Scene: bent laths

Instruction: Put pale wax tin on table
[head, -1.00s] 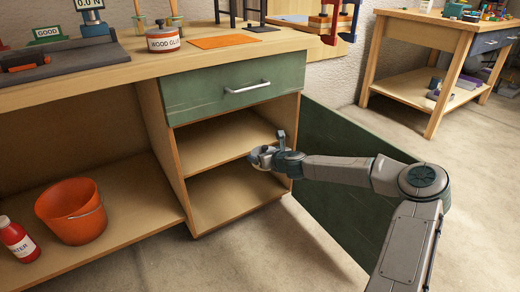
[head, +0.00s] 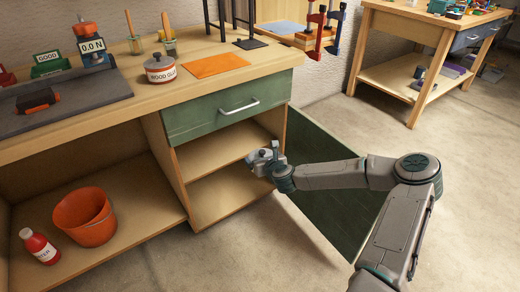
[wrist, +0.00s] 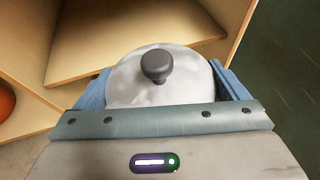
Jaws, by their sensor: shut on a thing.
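The pale wax tin (wrist: 155,92) is a round, mottled whitish tin with a dark grey knob on its lid. My gripper (head: 262,160) is shut on it, with a blue finger on either side of the tin in the wrist view. In the head view the tin is small and mostly hidden by my gripper. The gripper is in front of the open cabinet (head: 228,200), at its right side near the middle shelf. A wooden table (head: 392,77) with a lower shelf stands at the back right. The wooden workbench (head: 130,102) is at the left, above the cabinet.
The green cabinet door (head: 325,205) hangs open right of my gripper, behind my forearm. The bench top holds a glue pot (head: 160,70), an orange sheet (head: 216,65) and clamps. A red bucket (head: 84,217) and bottle (head: 39,246) are below. Floor is clear at right.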

